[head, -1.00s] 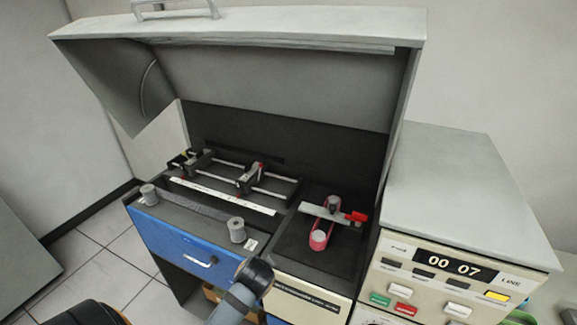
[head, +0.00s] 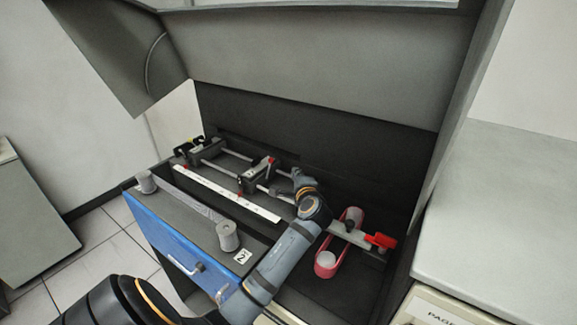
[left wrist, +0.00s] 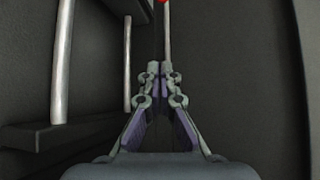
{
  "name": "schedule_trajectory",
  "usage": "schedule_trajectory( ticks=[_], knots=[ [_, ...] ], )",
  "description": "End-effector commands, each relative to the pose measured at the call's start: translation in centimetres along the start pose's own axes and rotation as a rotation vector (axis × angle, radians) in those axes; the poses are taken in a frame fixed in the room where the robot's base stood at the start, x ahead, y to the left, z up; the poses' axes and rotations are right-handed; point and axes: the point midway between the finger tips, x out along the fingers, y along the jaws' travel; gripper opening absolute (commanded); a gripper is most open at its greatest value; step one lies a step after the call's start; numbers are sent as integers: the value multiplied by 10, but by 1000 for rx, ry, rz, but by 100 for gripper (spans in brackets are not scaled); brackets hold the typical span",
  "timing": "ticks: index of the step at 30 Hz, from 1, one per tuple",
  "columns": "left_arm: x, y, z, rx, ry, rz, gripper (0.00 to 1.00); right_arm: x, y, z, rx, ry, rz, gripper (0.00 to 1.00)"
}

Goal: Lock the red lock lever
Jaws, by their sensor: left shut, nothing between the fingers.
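My left gripper (head: 299,178) is shut and empty, low inside the open cabinet, just right of a black carriage on two metal rails. In the left wrist view its fingertips (left wrist: 163,68) meet at the near end of a thin metal rod (left wrist: 166,35). A small red tip (left wrist: 162,2), cut off by the top edge, shows past that rod. Small red parts sit on the carriage (head: 271,161). A larger red block (head: 380,241) sits on the grey bar to the right. I cannot tell for certain which red part is the lock lever. My right gripper is not in view.
A white scale strip (head: 225,194) runs in front of the rails. A red-rimmed loop track (head: 327,270) lies right of my forearm. Two grey knobs (head: 228,236) stand near the blue front panel (head: 170,250). The raised grey lid (head: 320,60) hangs above.

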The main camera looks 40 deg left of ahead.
Motion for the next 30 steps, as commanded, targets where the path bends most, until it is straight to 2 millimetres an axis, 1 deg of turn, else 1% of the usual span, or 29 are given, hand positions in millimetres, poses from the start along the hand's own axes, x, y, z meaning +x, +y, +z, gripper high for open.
schedule_trajectory(
  ticks=[4,9,11,14,18,21,26,27,30],
  knots=[
    [0,-1,0,1,0,-1,0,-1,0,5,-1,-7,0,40],
    [1,-2,0,0,0,0,0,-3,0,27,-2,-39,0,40],
    [5,-2,0,0,1,-1,0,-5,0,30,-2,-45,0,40],
    [18,-3,1,2,0,0,0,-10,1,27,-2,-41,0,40],
    [47,-5,1,2,-2,0,0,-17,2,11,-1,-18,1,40],
    [69,-4,1,1,-1,1,0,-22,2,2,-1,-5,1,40],
    [103,-3,1,-1,-1,2,0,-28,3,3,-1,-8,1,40],
    [97,-6,11,2,0,1,0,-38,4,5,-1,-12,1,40],
    [91,-5,25,3,0,2,0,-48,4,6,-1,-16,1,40]
  ],
)
